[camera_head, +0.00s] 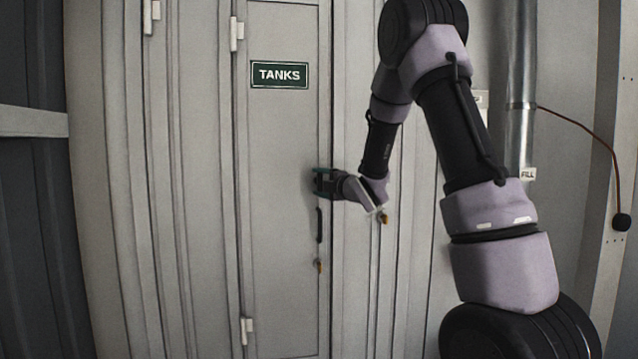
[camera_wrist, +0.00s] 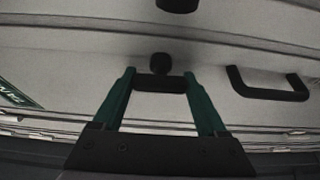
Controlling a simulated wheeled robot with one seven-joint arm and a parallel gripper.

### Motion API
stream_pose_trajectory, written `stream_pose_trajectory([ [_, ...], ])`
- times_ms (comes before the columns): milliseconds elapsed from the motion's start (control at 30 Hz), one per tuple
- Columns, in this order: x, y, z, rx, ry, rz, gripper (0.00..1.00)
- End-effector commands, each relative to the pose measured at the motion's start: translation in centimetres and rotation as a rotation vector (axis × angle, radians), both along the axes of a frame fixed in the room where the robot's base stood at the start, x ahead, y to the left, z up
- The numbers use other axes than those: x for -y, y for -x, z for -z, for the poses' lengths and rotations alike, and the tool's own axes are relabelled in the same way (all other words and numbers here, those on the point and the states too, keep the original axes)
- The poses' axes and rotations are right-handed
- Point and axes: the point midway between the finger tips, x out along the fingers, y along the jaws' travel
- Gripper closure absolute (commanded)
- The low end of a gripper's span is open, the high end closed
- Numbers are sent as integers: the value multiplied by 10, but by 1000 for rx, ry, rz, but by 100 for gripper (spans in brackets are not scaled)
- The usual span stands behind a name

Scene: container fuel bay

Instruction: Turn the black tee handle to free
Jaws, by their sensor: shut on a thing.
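The black tee handle (camera_wrist: 160,83) is on the pale tanks door (camera_head: 283,150), near its right edge. In the wrist view its bar lies crosswise between the green fingers of my gripper (camera_wrist: 160,90), one finger at each end. A black round part (camera_wrist: 160,63) shows just beyond the bar. My gripper (camera_head: 322,182) is shut on the handle. In the head view my gripper covers most of the handle, so how far it is turned cannot be told there.
A black pull handle (camera_head: 319,225) is below my gripper and also shows in the wrist view (camera_wrist: 268,88). Under it is a small brass-coloured fitting (camera_head: 319,265). A green TANKS sign (camera_head: 279,74) is above. A steel pipe (camera_head: 521,80) and dark cable (camera_head: 590,128) are at right.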

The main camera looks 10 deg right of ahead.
Motion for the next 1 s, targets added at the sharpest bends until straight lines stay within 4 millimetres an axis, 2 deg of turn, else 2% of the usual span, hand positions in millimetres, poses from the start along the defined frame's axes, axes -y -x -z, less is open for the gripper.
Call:
stream_pose_trajectory([
  [67, 3, -1, -3, 8, 0, 5, 81],
  [100, 3, -1, -3, 8, 0, 5, 17],
  [133, 3, -1, -3, 8, 0, 5, 6],
  [167, 3, -1, -3, 7, 0, 5, 0],
  [433, 2, 1, -2, 3, 0, 2, 0],
  [533, 5, 8, -2, 4, -1, 3, 0],
  [1000, 38, 87, -4, 5, -1, 4, 0],
])
